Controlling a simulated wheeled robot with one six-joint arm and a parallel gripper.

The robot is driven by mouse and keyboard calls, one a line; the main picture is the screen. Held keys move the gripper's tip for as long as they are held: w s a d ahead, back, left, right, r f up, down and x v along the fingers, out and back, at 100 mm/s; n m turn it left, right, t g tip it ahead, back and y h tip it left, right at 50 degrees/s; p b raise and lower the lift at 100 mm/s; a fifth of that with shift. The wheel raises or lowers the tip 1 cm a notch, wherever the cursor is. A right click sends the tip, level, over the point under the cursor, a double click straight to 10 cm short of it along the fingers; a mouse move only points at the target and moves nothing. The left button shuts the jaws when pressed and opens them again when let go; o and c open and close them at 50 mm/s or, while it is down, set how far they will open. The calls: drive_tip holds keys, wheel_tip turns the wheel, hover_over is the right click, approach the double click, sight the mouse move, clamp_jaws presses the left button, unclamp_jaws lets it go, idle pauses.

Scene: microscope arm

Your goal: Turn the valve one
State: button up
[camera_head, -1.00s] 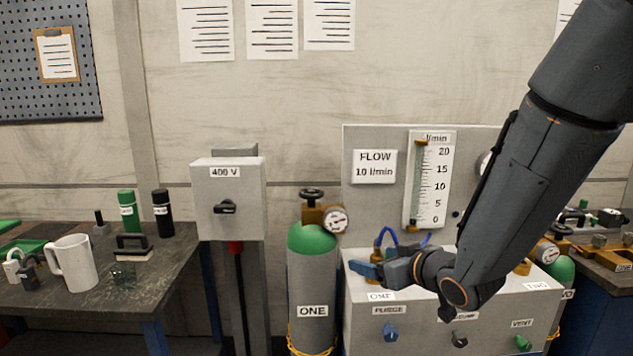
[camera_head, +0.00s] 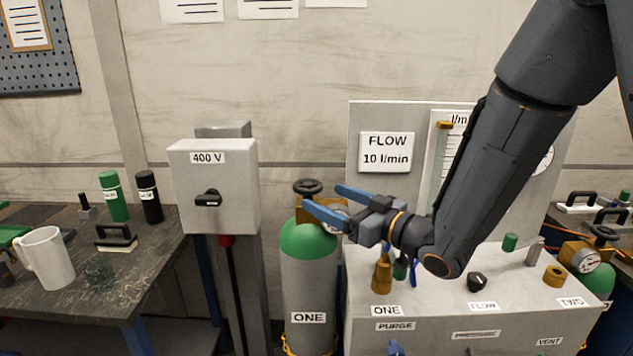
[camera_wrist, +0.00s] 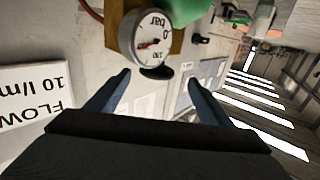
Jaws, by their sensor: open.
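Valve one appears as a black handwheel (camera_head: 308,187) on top of the brass fitting of the green-topped grey cylinder labelled ONE (camera_head: 310,280). My gripper (camera_head: 322,196) has its blue fingers spread and reaches left toward the wheel, empty. In the head view the fingers partly cover the brass fitting and the gauge. In the wrist view, which is upside down, the gauge (camera_wrist: 152,37) and a dark disc, likely the handwheel (camera_wrist: 157,72), show beyond the gripper (camera_wrist: 160,78). The disc lies between the fingers in the picture. I cannot tell whether anything touches.
A grey 400 V box (camera_head: 215,185) stands left of the cylinder. The white flow box (camera_head: 440,310), with fittings and knobs on top, lies below my arm. A FLOW sign (camera_head: 387,151) is behind. A bench with a mug (camera_head: 45,258) is at left.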

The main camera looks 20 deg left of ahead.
sight(319, 193)
drive_tip(key=shift+w+a, duration=0.3)
drive_tip(key=shift+a, duration=0.35)
drive_tip(key=p+x, duration=0.1)
drive_tip(key=x, duration=0.1)
drive_tip(key=p+x, duration=0.1)
drive_tip(key=x, duration=0.2)
drive_tip(key=shift+w, duration=0.4)
drive_tip(key=shift+w+a, duration=0.2)
drive_tip(key=shift+a, duration=0.25)
drive_tip(key=shift+c, duration=0.3)
drive_tip(key=c, duration=1)
